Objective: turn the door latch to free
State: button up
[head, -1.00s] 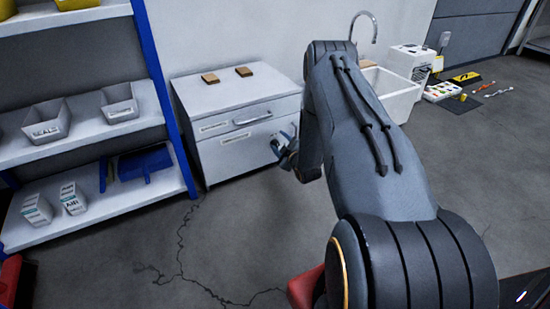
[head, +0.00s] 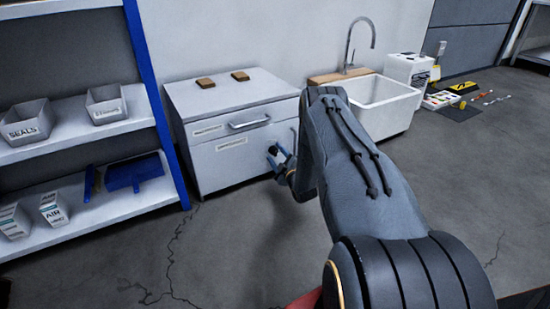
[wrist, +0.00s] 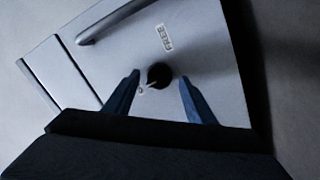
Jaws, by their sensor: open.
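The door latch is a round black knob (wrist: 158,74) with a small pale pointer, on the front of a white cabinet (head: 220,168). In the wrist view the pointer aims down and left, away from a label reading FREE (wrist: 165,37). My gripper (wrist: 159,78) is open, with one blue finger on each side of the knob in the picture. I cannot tell whether the fingers touch it or are still short of it. In the head view my gripper (head: 281,161) is at the cabinet's front, low on the right.
A drawer handle (head: 249,121) sticks out above the latch. A shelf rack with a blue post (head: 157,100) stands at the left, and a white sink (head: 388,105) is at the right. The floor in front is clear.

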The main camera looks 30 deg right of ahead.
jog(key=shift+w, duration=0.3)
jog(key=c, duration=1)
